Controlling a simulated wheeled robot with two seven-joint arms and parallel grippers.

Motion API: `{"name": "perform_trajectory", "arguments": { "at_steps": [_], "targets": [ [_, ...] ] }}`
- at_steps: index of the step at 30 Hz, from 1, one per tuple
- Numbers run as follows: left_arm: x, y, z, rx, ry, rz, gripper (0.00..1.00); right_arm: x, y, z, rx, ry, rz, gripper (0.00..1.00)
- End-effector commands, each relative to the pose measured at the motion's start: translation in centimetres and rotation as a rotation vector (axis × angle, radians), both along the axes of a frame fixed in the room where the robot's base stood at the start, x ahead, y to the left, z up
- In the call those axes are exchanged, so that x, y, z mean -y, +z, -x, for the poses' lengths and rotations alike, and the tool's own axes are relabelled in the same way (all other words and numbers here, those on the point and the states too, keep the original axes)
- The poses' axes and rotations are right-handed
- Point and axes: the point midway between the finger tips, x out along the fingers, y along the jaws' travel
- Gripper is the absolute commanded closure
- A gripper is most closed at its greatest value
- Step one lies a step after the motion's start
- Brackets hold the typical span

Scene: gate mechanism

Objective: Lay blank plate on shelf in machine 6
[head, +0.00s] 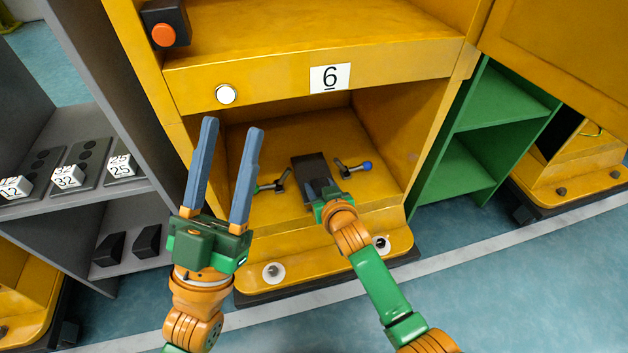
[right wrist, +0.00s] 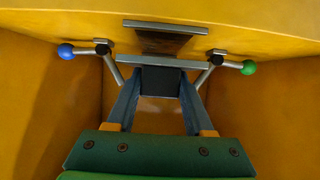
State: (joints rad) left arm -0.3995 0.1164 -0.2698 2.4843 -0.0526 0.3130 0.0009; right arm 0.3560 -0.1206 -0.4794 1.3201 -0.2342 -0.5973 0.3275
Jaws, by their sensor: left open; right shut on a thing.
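Machine 6 (head: 318,50) is a yellow cabinet with a white "6" label. Its lower shelf (head: 360,130) carries two levers, one with a blue knob (head: 367,165) and one with a green knob (head: 256,189). My right gripper (head: 316,184) reaches into this opening, shut on the dark blank plate (right wrist: 160,82). The plate is between the levers, close to a grey metal bar (right wrist: 130,62); I cannot tell whether it rests on anything. My left gripper (head: 232,126) is open and empty in front of the machine's left side.
A grey rack (head: 85,193) at the left holds several dark plates with white number cubes and black blocks below. A green shelf unit (head: 470,160) stands at the right. The machine has an orange button (head: 163,35) and a white button (head: 226,94).

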Motion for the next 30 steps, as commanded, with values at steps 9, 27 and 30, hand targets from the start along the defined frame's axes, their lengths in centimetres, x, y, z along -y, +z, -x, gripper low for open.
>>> {"name": "perform_trajectory", "arguments": {
  "at_steps": [9, 27, 30],
  "targets": [
    [0.1, -3.0, -2.8, -0.232, 0.022, -0.058, 0.5, 0.2, 0.4, 0.8, 0.004, 0.0, 0.0, 1.0],
    [-0.3, -10.8, -5.7, -0.662, 0.059, -0.157, 0.5, 0.7, 0.5, 2.1, 0.003, 0.0, -0.001, 1.0],
    [-0.5, -12.2, -5.8, -0.733, 0.063, -0.173, 0.5, 0.7, 0.5, 2.3, 0.003, 0.0, -0.001, 1.0]
  ]
}}
